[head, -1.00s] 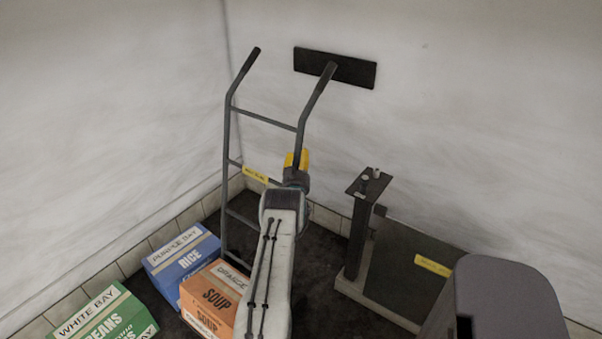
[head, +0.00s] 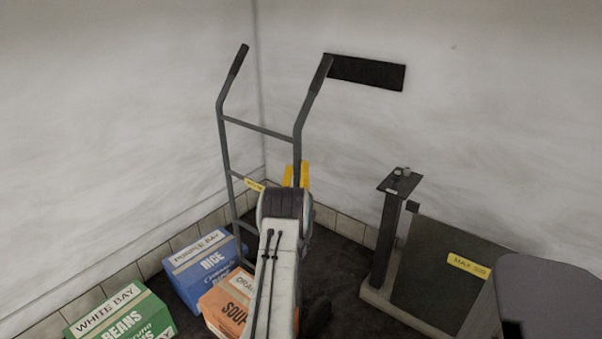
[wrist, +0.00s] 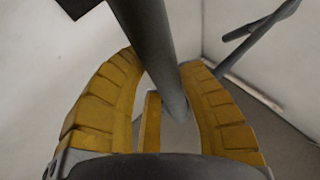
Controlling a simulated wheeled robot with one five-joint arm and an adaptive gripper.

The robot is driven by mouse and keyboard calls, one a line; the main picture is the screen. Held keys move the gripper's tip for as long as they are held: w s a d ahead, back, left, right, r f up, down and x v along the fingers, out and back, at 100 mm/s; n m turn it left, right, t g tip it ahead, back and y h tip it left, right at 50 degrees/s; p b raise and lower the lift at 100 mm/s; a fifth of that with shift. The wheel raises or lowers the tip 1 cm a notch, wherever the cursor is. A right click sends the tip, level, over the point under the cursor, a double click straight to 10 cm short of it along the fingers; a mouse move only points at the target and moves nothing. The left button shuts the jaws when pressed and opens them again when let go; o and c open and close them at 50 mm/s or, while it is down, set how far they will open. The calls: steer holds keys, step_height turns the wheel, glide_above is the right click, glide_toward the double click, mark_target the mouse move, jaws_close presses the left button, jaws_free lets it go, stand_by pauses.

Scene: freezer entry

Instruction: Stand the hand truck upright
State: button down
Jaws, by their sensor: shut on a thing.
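The grey hand truck (head: 226,155) stands near the wall corner in the head view, its two bent handles at the top. It leans somewhat; my arm hides its lower right part and I cannot see its base plate. My gripper (head: 296,176) has yellow fingers at the right side rail, below the upper crossbar. In the wrist view my gripper (wrist: 166,95) is shut around the grey rail (wrist: 150,45), which runs between the yellow fingers. The other handle of the truck shows at upper right there.
Boxes of rice (head: 205,266), beans (head: 122,318) and soup (head: 226,305) sit on the floor at lower left. A black plate (head: 368,73) is on the back wall.

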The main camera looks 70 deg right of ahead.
steer(key=shift+w+a+f, duration=0.15)
steer(key=shift+w+a, duration=0.15)
steer(key=c, duration=1.3)
jaws_free()
steer(key=shift+o, duration=0.9)
steer(key=shift+a, duration=0.2)
steer(key=o, duration=0.4)
steer(key=shift+w, duration=0.1)
steer(key=shift+v, duration=3.7)
